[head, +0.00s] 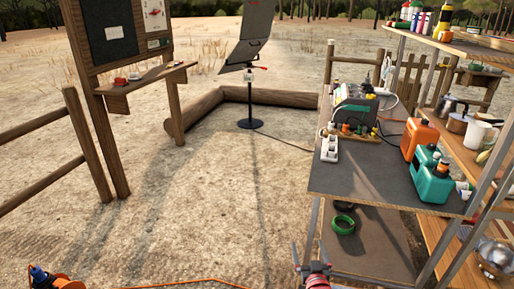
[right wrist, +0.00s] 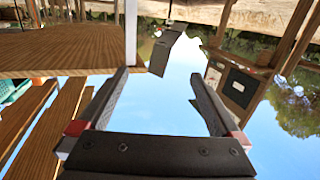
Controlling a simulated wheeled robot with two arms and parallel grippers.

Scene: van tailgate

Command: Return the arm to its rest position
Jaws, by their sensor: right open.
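My right gripper (head: 310,250) is at the bottom of the head view, just in front of the workbench's near left leg. Its two fingers point up and stand apart, with nothing between them. In the right wrist view the same gripper (right wrist: 160,75) is open and empty, and the picture is upside down, with sky behind the fingers. Most of the right arm is out of the head view. My left gripper and left arm do not show.
The workbench (head: 340,183) stands right of centre, bearing a grey device (head: 355,105), an orange canister (head: 419,138) and a teal canister (head: 430,177). A shelf rack is at far right. An orange reel (head: 55,282) and cable lie bottom left. Open ground fills the middle.

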